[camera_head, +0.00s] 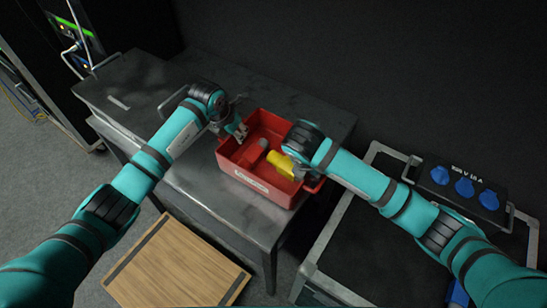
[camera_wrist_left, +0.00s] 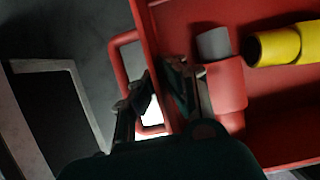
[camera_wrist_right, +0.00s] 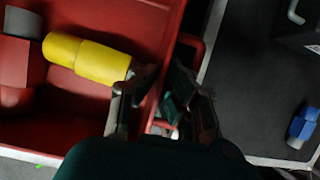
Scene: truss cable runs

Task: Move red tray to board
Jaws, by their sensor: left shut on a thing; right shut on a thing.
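The red tray (camera_head: 233,157) sits on the dark metal table and looks level. A yellow connector (camera_head: 281,164) and a grey-and-red one lie inside it. My left gripper (camera_head: 240,131) is shut on the tray's left side; the left wrist view shows its fingers on either side of the wall (camera_wrist_left: 153,45) by the handle. My right gripper (camera_head: 308,179) is shut on the opposite side by the other handle, as the right wrist view shows (camera_wrist_right: 150,100). The wooden board (camera_head: 178,265), with dark strips at its ends, lies in front of the table, lower in the picture.
The dark table (camera_head: 205,185) has bare room left of the tray. A black case (camera_head: 375,250) with a metal frame stands at the right, with a box of blue sockets (camera_head: 463,187) behind it. An equipment rack (camera_head: 75,30) is at the far left.

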